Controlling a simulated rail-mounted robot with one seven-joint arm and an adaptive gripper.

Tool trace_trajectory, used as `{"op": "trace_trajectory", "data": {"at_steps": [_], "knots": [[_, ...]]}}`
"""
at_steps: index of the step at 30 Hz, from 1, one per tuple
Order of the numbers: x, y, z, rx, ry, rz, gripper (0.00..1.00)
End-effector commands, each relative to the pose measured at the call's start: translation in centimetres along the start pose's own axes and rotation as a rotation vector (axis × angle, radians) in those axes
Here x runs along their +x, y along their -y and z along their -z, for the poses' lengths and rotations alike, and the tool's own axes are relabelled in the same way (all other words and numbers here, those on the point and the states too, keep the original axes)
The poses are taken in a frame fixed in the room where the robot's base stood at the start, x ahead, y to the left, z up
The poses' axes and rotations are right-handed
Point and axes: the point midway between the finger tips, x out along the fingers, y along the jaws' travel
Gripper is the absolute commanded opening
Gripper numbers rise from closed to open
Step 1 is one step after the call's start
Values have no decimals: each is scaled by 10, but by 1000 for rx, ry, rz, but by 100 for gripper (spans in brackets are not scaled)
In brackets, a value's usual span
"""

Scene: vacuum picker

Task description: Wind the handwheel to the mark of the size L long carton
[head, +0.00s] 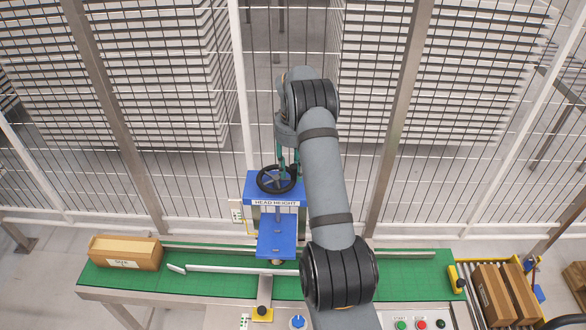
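The black handwheel (276,181) lies flat on top of a blue housing labelled HEAD HEIGHT (274,203). My gripper (290,167) reaches down at the wheel's right and back side. Its two green fingers show near the rim, partly hidden by my arm. I cannot tell whether they touch or close on the rim. A small white plate with green marks (237,213) is left of the housing; its marks are too small to read. A long brown carton (124,254) lies at the left end of the green belt, with a white label whose size letter is unclear.
A blue head (276,240) hangs over the green belt (215,286). A white guide rail (235,269) runs along the belt. Brown cartons (494,296) stand at the right. Buttons (421,325) sit at the front. A wire fence closes the back. My arm covers the belt's middle.

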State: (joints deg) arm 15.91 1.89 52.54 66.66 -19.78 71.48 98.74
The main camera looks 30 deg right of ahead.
Motion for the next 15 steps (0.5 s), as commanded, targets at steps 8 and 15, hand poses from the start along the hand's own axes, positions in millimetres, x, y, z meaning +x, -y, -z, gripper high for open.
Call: {"op": "trace_trajectory", "data": {"at_steps": [8, 15], "knots": [[0, 0, 0, 0, 0, 0, 22], [0, 0, -1, -1, 1, 0, 8]]}}
